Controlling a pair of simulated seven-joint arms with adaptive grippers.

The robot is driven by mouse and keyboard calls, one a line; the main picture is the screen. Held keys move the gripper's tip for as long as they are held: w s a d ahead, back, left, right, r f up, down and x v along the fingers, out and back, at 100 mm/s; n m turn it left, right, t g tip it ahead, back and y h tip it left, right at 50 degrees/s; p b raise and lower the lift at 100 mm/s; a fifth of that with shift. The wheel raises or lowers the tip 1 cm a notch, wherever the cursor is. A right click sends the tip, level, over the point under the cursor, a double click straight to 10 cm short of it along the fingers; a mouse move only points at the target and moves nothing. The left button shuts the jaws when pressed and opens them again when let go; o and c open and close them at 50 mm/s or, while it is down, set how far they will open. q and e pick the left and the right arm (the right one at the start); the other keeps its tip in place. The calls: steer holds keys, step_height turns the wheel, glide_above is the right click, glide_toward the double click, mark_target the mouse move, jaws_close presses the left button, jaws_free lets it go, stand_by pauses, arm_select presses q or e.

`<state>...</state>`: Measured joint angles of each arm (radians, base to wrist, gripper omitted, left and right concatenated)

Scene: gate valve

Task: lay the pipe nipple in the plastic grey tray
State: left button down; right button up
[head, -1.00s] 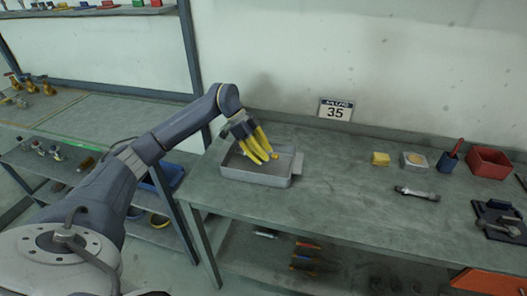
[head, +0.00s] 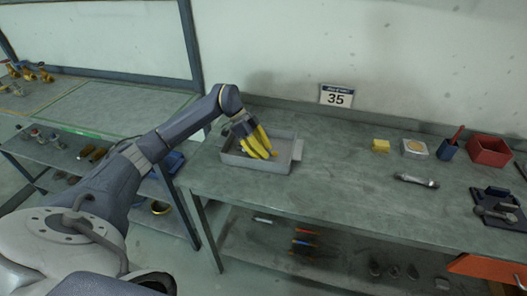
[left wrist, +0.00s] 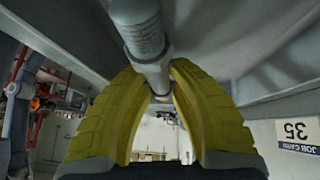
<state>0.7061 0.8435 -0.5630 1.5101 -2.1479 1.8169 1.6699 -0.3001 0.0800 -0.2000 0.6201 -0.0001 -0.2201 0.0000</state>
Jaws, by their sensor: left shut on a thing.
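The plastic grey tray (head: 283,166) is a shallow box on the left part of the workbench in the head view. My left gripper (head: 262,153), with yellow fingers, reaches down into it. In the left wrist view, my left gripper (left wrist: 159,92) is shut on the pipe nipple (left wrist: 148,42), a grey cylinder with a threaded end, held between both fingers. The nipple is hidden behind the fingers in the head view, so I cannot tell whether it touches the tray floor. My right gripper is not in view.
A grey metal cylinder (head: 416,180) lies on the bench to the right. A dark fixture (head: 497,209) sits at far right. The bench middle is clear.

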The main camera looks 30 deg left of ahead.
arm_select(q)
steer(key=c, duration=1.2)
jaws_free()
steer(key=shift+o, duration=0.2)
steer(key=v, duration=1.2)
